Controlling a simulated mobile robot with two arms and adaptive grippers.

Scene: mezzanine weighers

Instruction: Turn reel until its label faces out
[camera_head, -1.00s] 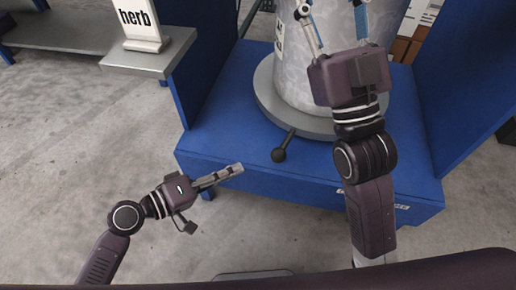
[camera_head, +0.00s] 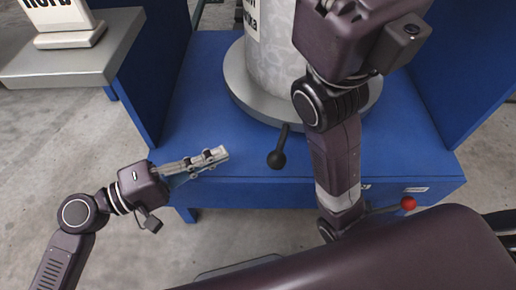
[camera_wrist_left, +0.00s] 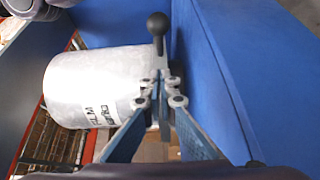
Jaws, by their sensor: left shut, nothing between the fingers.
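The reel (camera_head: 273,62) is a large pale, patterned cylinder standing upright on a grey round turntable (camera_head: 238,88). A printed white label (camera_head: 252,19) shows on its left side, cut by the top edge. In the left wrist view the reel (camera_wrist_left: 85,70) shows label text (camera_wrist_left: 100,112). A black ball handle (camera_head: 277,159) sticks out from the turntable's front. My left gripper (camera_head: 218,155) is shut and empty, left of the handle and apart from it. Its fingertips (camera_wrist_left: 160,92) overlap the handle's rod in the wrist view. My right gripper's body is at the top, partly hiding the reel; its fingertips are not visible.
The turntable stands on a blue base (camera_head: 195,110) between blue side panels. A grey shelf (camera_head: 75,65) at upper left holds a white "herb" sign (camera_head: 65,17). A red ball knob (camera_head: 408,203) on a thin rod shows at lower right. Grey floor (camera_head: 60,140) is clear at left.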

